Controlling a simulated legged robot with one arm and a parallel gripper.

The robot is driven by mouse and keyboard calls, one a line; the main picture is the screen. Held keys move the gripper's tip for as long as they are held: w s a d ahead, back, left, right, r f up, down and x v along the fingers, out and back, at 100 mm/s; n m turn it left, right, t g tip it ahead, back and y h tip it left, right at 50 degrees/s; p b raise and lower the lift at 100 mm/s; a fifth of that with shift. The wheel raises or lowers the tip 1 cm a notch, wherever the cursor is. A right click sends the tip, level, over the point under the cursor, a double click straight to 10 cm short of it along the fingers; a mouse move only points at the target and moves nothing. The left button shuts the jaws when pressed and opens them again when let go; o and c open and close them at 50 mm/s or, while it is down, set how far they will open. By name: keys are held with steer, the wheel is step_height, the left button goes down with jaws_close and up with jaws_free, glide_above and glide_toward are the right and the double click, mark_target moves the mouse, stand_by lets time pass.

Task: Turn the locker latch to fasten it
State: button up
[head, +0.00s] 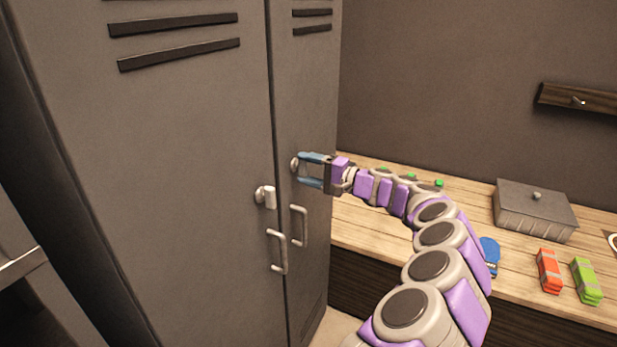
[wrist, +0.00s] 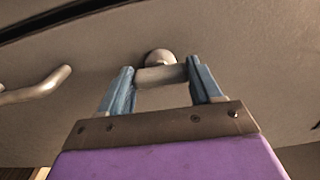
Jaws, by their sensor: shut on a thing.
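The grey locker (head: 190,130) has two narrow doors side by side. A pale latch (head: 295,163) is on the right door, above that door's handle (head: 299,226). My gripper (head: 301,168) is at this latch, with its blue fingers reaching it from the right. In the wrist view, the latch (wrist: 161,75) shows a round base and a short bar between the two fingertips, and my gripper (wrist: 163,80) is shut on that bar. A second latch (head: 267,196) is on the left door, above the left door's handle (head: 278,251), and nothing touches it.
A wooden bench (head: 370,235) stands right of the locker. On it are a lidded grey box (head: 535,210), an orange block (head: 549,271), a green block (head: 586,281) and a blue item (head: 490,256) partly behind my arm. A dark hook rail (head: 575,98) is on the wall.

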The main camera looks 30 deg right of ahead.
steer(key=shift+f+n, duration=0.3)
steer(key=o, duration=0.8)
steer(key=shift+w, duration=0.1)
steer(key=shift+o, duration=1.3)
steer(key=shift+r, duration=0.15)
steer(key=p+v, duration=0.2)
steer(key=v, duration=1.5)
steer(key=shift+d+p, duration=0.2)
steer(key=shift+p, duration=0.2)
